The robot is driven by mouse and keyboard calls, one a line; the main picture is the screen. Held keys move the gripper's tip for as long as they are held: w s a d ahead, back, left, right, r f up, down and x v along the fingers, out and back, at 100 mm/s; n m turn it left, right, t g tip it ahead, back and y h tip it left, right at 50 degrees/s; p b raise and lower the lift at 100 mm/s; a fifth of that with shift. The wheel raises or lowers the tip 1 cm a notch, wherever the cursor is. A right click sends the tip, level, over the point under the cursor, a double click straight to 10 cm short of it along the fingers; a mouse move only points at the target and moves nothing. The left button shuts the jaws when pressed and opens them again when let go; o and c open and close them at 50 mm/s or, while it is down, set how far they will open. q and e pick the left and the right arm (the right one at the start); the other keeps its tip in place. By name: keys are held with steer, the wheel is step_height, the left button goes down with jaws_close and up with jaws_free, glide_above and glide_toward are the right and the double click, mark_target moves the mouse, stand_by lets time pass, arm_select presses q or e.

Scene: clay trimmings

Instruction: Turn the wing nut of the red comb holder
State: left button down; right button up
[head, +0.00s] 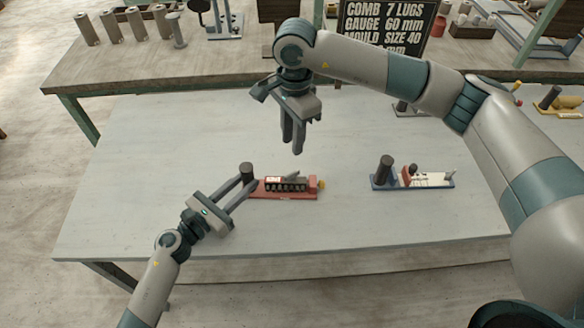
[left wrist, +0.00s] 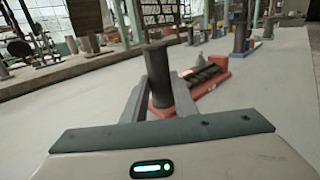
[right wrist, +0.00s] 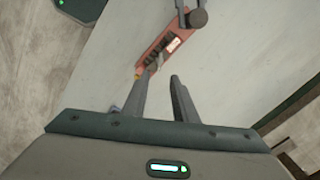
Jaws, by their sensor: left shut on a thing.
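The red comb holder (head: 302,194) lies on the pale table, with a row of dark comb teeth along it and a dark upright post (head: 246,170) at its left end. A small orange-yellow piece (head: 322,184), which looks like the wing nut, sits at its right end. My left gripper (head: 244,186) is shut on the post, with a finger on each side, as the left wrist view shows the post (left wrist: 158,80). My right gripper (head: 293,148) is open and empty, pointing down above the holder. In the right wrist view its fingers partly overlap the holder's end (right wrist: 150,66).
A blue comb holder (head: 388,184) with its own dark post stands to the right on the same table. A sign (head: 385,25) and a bench with several cylinders stand behind. The table around the red holder is clear.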

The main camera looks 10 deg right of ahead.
mark_target(293, 173)
steer(key=shift+r, duration=0.1)
stand_by(0.4)
step_height(293, 173, down, 12)
steer(key=shift+f, duration=0.1)
stand_by(0.5)
jaws_close()
